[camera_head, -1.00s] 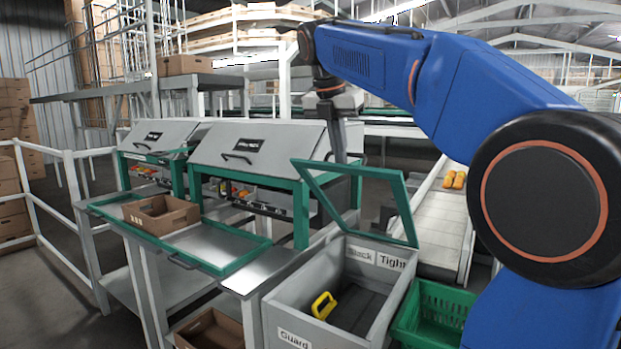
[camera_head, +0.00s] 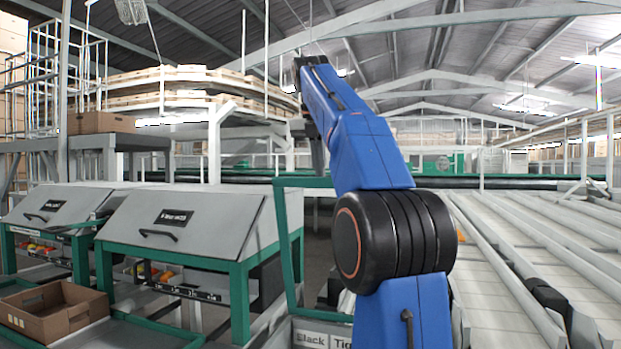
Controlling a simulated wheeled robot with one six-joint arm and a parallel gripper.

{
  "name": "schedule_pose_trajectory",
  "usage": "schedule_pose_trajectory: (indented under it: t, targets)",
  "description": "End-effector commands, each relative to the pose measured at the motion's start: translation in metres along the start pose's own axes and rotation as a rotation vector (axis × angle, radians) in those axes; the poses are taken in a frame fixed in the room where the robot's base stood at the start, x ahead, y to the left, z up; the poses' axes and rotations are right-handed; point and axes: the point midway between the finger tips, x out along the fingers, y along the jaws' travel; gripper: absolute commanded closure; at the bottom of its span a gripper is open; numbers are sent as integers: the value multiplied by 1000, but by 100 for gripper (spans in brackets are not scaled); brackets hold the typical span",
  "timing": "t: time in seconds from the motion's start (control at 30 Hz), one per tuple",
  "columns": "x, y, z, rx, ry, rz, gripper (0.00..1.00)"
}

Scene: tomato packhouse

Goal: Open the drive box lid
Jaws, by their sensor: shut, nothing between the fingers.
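The drive box (camera_head: 310,338) is cut off by the bottom edge; only the top of its labelled grey back wall shows. Its green-framed lid (camera_head: 284,245) stands raised, with the far part hidden behind my blue arm. My gripper (camera_head: 318,165) hangs down at the far end of my arm, close to the lid's top bar in the picture. It is small and partly hidden by my arm; its fingers are shut with nothing held. I cannot tell whether it touches the lid.
Two grey sloping hoods on green frames, the nearer one (camera_head: 175,222) and the farther one (camera_head: 50,208), stand at left. A cardboard tray (camera_head: 55,320) lies in front of them. White conveyor lanes (camera_head: 520,260) fill the right. A green-edged belt crosses behind.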

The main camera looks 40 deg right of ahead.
Motion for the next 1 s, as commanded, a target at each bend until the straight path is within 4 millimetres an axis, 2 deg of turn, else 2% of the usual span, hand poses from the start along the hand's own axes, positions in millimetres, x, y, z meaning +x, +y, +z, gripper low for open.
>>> schedule_pose_trajectory:
  t: [0.03,0.2,0.5,0.7,1.0]
  targets:
    - [2,0,10,4,0,-1,100]
    - [7,-1,35,3,0,0,100]
    - [16,-2,70,2,-3,2,100]
    - [20,-2,84,1,-3,2,100]
    - [23,-2,92,1,-4,2,100]
